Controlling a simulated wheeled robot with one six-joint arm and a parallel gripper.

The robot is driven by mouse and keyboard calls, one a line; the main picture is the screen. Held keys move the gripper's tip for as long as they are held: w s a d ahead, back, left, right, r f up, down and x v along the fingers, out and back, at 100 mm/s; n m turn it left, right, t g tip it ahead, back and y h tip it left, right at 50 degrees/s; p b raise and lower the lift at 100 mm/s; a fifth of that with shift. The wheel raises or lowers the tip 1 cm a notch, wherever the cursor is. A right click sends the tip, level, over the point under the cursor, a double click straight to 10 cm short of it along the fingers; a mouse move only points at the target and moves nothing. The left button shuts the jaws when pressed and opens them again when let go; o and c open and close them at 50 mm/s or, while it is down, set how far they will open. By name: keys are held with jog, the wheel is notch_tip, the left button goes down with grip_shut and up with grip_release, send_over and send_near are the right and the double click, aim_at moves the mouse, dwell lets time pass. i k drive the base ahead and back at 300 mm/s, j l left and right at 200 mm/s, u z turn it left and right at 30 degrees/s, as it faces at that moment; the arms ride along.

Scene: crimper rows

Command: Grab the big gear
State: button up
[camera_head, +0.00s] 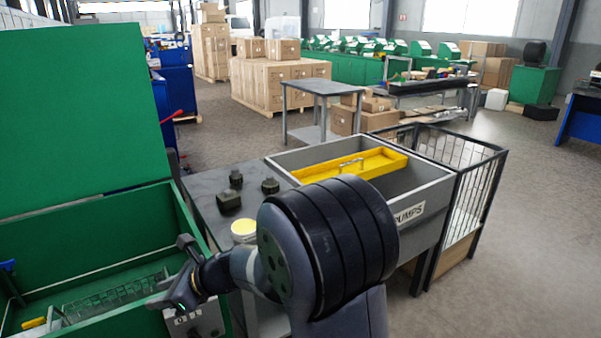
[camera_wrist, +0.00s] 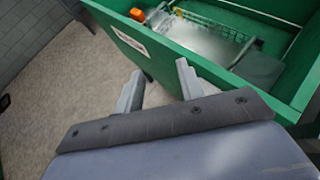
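I cannot make out a big gear in either view. My gripper (camera_head: 172,285) is at the lower left of the head view, over the right side of an open green chest (camera_head: 110,268). In the wrist view my gripper (camera_wrist: 157,85) shows two separated fingers with nothing between them, with grey floor behind them. The chest's green front wall (camera_wrist: 185,58) lies just beyond the fingers. Inside it are a wire basket (camera_wrist: 212,25) and an orange item (camera_wrist: 137,14). My arm hides part of the table and the chest.
Right of the chest, a grey table (camera_head: 205,184) holds several small dark parts (camera_head: 228,200) and a yellow-topped round tub (camera_head: 244,228). A grey bin marked PUMPS (camera_head: 432,200) has a yellow tray (camera_head: 385,162) across it. A wire cage (camera_head: 475,185) stands beside it. Floor at right is clear.

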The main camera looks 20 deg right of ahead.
aim_at(272, 186)
jog(key=i+l+z, duration=0.2)
jog(key=i+l, duration=0.25)
jog(key=i+l+z, duration=0.2)
jog(key=i+l, duration=0.15)
jog(key=i, duration=0.15)
jog(key=i+l+z, duration=0.2)
jog(key=i, duration=0.3)
